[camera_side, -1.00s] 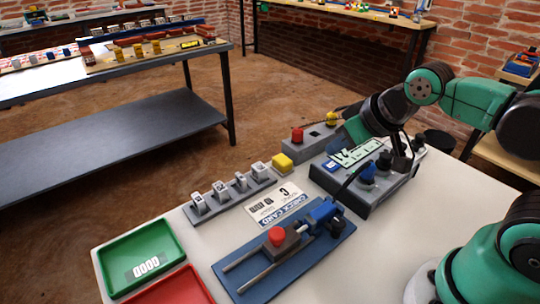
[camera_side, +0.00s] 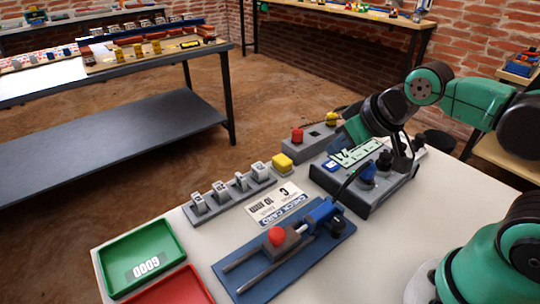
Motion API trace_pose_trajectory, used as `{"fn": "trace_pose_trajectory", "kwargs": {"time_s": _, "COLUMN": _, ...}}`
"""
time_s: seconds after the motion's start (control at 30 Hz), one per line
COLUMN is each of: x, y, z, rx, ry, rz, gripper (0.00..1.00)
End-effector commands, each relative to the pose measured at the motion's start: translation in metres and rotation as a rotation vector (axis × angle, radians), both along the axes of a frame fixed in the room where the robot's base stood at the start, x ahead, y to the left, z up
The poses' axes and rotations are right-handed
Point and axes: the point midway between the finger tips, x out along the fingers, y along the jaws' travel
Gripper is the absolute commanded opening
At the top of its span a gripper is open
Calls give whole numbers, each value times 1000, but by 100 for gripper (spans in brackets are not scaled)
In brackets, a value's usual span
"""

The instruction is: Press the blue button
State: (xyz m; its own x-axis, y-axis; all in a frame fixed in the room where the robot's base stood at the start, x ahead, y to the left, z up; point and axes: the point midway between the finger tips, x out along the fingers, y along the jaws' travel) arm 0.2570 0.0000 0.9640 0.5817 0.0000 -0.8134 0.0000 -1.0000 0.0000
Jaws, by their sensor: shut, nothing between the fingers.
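The grey control box (camera_side: 375,197) stands on the white table in the middle right. A small flat blue piece (camera_side: 331,166), which looks like the blue button, sits at its left end, beside a pale green panel (camera_side: 358,152). Two dark blue knobs, a nearer one (camera_side: 367,172) and a farther one (camera_side: 384,160), rise from the box top. My gripper (camera_side: 402,164) is small and dark, pointing down over the right part of the box, right of the knobs and apart from the blue piece. It looks shut and empty. Whether its tips touch the box cannot be told.
A blue fixture (camera_side: 240,277) with a red knob stands in front. A green tray (camera_side: 117,257) and a red tray (camera_side: 190,272) lie front left.

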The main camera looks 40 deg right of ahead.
Motion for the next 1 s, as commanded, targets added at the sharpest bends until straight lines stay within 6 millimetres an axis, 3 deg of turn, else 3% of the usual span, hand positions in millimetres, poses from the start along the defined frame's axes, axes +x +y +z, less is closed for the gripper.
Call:
{"fn": "trace_pose_trajectory", "kwargs": {"time_s": 0.77, "x": 1, "y": -1, "z": 0, "rx": -10, "ry": -3, "rz": 5, "gripper": 0}}
{"fn": "trace_pose_trajectory", "kwargs": {"time_s": 1.0, "x": 28, "y": -38, "z": 9, "rx": -295, "ry": -68, "rz": 158, "gripper": 0}}
